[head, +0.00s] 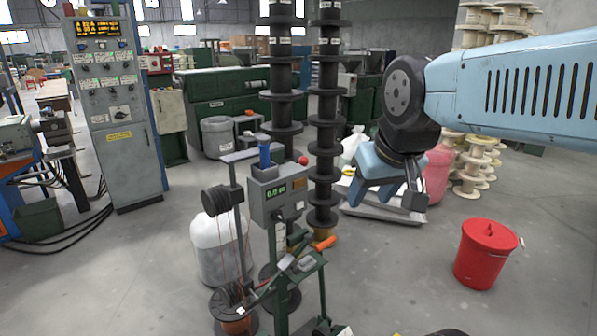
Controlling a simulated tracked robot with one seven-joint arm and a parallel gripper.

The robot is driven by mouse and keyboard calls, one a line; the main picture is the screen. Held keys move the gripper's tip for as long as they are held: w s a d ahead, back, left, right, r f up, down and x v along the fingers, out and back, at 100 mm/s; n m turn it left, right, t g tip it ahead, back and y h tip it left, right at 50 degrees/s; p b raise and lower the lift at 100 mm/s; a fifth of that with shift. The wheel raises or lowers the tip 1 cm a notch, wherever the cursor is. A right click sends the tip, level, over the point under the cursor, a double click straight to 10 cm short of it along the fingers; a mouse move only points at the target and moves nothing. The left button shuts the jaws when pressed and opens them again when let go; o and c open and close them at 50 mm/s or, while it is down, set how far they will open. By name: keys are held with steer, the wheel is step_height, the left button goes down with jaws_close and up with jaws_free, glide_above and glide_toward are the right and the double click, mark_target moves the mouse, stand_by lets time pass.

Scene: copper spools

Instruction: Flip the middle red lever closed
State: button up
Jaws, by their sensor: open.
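A grey machine head with a green digital display (278,190) stands on a post left of centre. A red ball knob (303,160) sits at its upper right. Lower on the stand, an orange-red handle (325,243) sticks out to the right, tilted. I cannot tell which of these, if either, is the middle red lever, or whether it is open. My gripper (386,201) is open, to the right of the machine head, and looks empty. It points downward and appears apart from both red parts.
Tall stacks of black spools (324,120) rise behind the machine. A red lidded bin (486,253) stands on the floor at right. A white drum (221,250) and a copper wire spool (235,312) are at lower left. Floor between the machine and red bin is mostly clear.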

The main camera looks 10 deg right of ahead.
steer(key=shift+w+r, duration=0.25)
steer(key=shift+c, duration=0.7)
steer(key=w+r+n, duration=0.1)
steer(key=w, duration=0.1)
steer(key=w+r+n, duration=0.1)
steer(key=w+r, duration=0.1)
steer(key=w+r+n+g, duration=0.1)
steer(key=w+r, duration=0.1)
steer(key=shift+a, duration=0.3)
jaws_close()
steer(key=w+a+r+n+g, duration=0.1)
steer(key=w+r+n, duration=0.15)
steer(key=w, duration=0.45)
steer(key=w+a+r+n+g+h, duration=0.1)
steer(key=w+r+n, duration=0.15)
steer(key=w, duration=0.55)
steer(key=w+a+r+n+g, duration=0.1)
steer(key=w+r+n+g, duration=0.1)
steer(key=w+n, duration=0.35)
steer(key=w+f+n+g, duration=0.2)
steer(key=w+f+n, duration=0.2)
steer(key=w, duration=0.9)
steer(key=w+f+n+g, duration=0.2)
steer(key=w+f+n, duration=0.2)
steer(key=w, duration=0.9)
steer(key=shift+a+f+n, duration=0.35)
steer(key=shift+f, duration=1.5)
